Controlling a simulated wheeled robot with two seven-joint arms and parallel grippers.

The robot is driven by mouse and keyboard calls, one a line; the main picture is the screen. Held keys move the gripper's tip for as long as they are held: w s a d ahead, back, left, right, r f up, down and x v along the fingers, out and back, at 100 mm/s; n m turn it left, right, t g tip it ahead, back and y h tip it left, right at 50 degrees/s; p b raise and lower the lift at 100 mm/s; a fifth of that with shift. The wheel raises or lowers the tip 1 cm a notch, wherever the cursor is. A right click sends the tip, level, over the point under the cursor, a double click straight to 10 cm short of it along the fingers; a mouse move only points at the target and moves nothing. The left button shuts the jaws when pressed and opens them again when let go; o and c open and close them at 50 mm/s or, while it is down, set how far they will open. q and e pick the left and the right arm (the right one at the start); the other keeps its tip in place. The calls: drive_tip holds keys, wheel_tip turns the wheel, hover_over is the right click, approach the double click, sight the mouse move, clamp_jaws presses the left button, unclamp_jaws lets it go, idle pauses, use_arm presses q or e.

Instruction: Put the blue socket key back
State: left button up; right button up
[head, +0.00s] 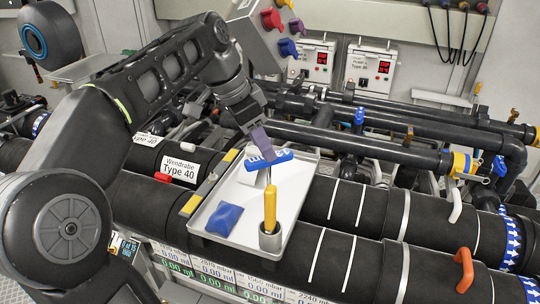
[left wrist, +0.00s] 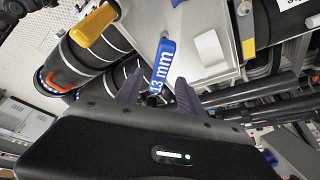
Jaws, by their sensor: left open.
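In the left wrist view the blue key (left wrist: 163,62) shows between the purple fingers. My left gripper (head: 262,142) is open and points down at the key's handle. In the left wrist view its fingers (left wrist: 157,90) stand on either side of the handle's near end; contact is not clear. The key's lower part is hard to make out. My right gripper is in neither view.
A yellow-handled tool (head: 270,208) stands in a grey cup on the tray, near a blue pouch (head: 224,218). A grey box with coloured knobs (head: 272,20) is above. Black pipes (head: 350,210) run beneath and beside the tray.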

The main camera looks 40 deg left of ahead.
use_arm(q)
drive_tip(key=p+v, duration=0.2)
drive_tip(key=v, duration=0.2)
drive_tip(key=shift+r+p, duration=0.4)
drive_tip(key=shift+f, duration=0.1)
idle(0.4)
